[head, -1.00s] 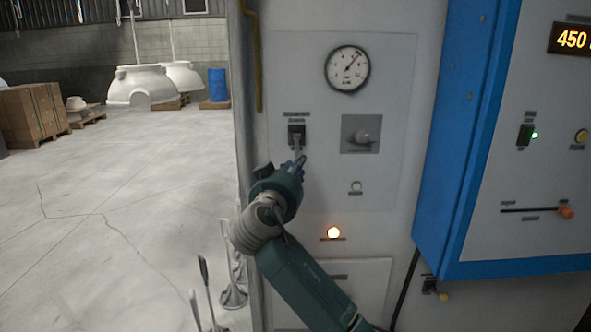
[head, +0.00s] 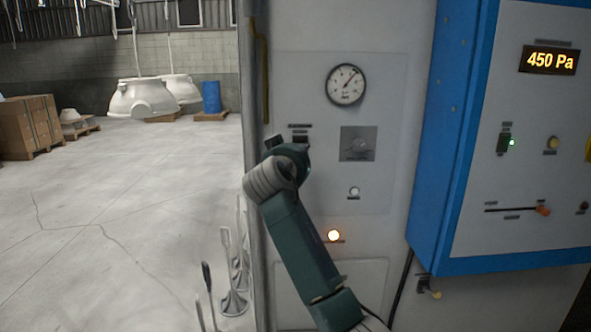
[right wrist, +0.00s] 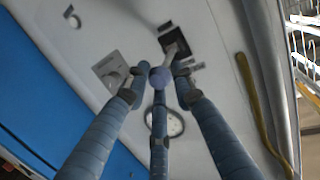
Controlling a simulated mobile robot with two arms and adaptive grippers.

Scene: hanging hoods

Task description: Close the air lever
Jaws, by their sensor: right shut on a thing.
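The air lever is a grey handle on a black mount (right wrist: 177,41), high on the grey panel. In the right wrist view its shaft (right wrist: 173,52) runs from the mount to between the fingertips. My right gripper (right wrist: 161,82) is shut on the lever's end. In the head view my right gripper (head: 291,152) covers the lever, and only the top of the black mount (head: 300,138) shows above it. My left gripper is not in view.
A round gauge (head: 346,84) and a grey knob plate (head: 357,144) are on the same panel. A blue cabinet (head: 447,140) juts out at right. Several floor levers (head: 234,285) stand at lower left; open floor lies beyond.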

